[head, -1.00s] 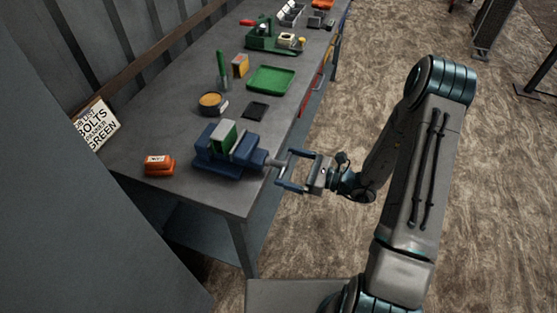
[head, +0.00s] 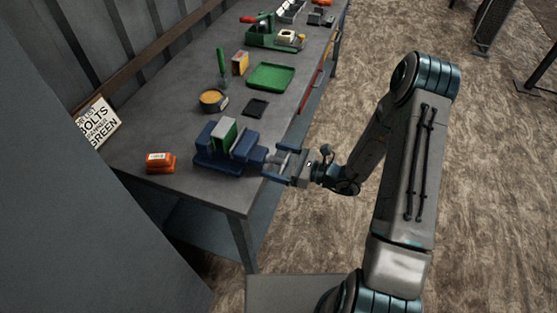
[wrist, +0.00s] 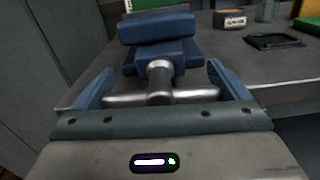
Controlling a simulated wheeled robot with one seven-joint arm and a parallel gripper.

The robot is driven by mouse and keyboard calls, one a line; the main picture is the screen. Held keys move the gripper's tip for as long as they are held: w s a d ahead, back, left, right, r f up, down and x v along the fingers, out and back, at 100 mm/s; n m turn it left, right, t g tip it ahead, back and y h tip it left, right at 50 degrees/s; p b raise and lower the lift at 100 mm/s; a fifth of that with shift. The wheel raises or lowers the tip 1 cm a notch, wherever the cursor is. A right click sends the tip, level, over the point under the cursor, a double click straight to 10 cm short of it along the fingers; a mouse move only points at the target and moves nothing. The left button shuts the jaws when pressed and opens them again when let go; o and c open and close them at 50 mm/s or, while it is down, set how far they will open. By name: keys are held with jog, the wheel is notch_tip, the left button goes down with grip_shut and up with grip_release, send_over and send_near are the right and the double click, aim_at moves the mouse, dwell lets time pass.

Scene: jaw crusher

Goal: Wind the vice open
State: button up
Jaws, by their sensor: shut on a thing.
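The blue vice (head: 222,160) is bolted near the front edge of the grey bench, with a green and white piece (head: 224,132) standing in its jaws. It also shows in the wrist view (wrist: 158,30). Its screw end faces my gripper, with a grey handle bar (wrist: 190,97) lying roughly level across it. My gripper (head: 280,165) is at the screw end, its two blue fingers on either side of the hub. In the wrist view my gripper (wrist: 158,92) is shut on the handle bar, a finger near each end.
A sign (head: 97,122) leans at the wall. Open floor lies right of the bench.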

jog(key=shift+m, duration=0.3)
jog(key=o, duration=0.6)
jog(key=shift+d, duration=0.1)
jog(key=b+v, duration=0.3)
jog(key=v, duration=1)
jog(key=shift+s+d, duration=0.1)
jog(key=shift+d, duration=0.25)
jog(key=shift+r, duration=0.1)
